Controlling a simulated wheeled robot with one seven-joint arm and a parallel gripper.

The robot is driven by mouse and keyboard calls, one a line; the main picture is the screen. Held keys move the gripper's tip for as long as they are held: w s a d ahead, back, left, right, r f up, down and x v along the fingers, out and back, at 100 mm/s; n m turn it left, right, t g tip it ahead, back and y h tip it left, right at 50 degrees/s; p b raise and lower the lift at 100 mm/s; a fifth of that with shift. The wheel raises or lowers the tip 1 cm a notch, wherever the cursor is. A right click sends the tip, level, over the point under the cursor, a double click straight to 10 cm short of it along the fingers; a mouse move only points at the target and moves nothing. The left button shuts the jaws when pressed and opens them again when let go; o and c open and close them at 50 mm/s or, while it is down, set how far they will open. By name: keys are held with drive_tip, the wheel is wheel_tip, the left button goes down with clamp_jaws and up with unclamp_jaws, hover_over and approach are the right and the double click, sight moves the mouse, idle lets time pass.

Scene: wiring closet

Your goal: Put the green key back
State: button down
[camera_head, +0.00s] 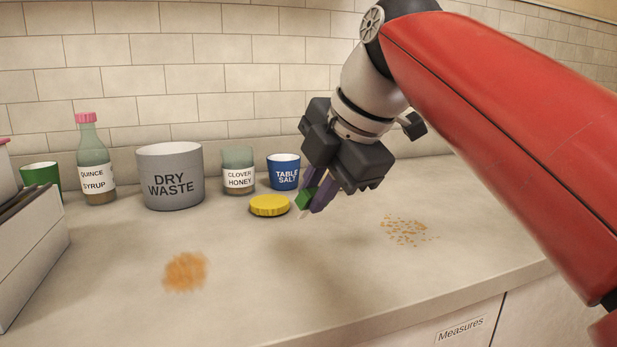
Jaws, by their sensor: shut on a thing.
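My gripper (311,196) is above the counter, right of the middle of the view, with its purple fingers pointing down and a little left. It is shut on a small green thing (305,198) with a pale tip below it. This may be the green key, but its shape is mostly hidden by the fingers. The held thing appears to be above the counter, to the right of a yellow lid (269,205). No key holder or hook can be made out.
A row of containers stands along the wall: a green cup (42,174), a quince syrup bottle (94,150), a dry waste bin (171,160), a honey jar (238,160) and a salt cup (284,162). Orange powder (185,271) and crumbs (405,230) lie on the counter (262,285).

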drive_tip(key=shift+s+f+b, duration=0.15)
drive_tip(key=shift+f+b, duration=1.45)
drive_tip(key=shift+f, duration=1.3)
drive_tip(key=shift+f, duration=0.35)
drive_tip(key=c, duration=1.3)
unclamp_jaws()
drive_tip(key=shift+r, duration=0.1)
drive_tip(key=p+v, duration=0.1)
drive_tip(key=v, duration=0.6)
drive_tip(key=shift+s+r, duration=0.15)
drive_tip(key=shift+r, duration=0.2)
drive_tip(key=shift+d, duration=0.15)
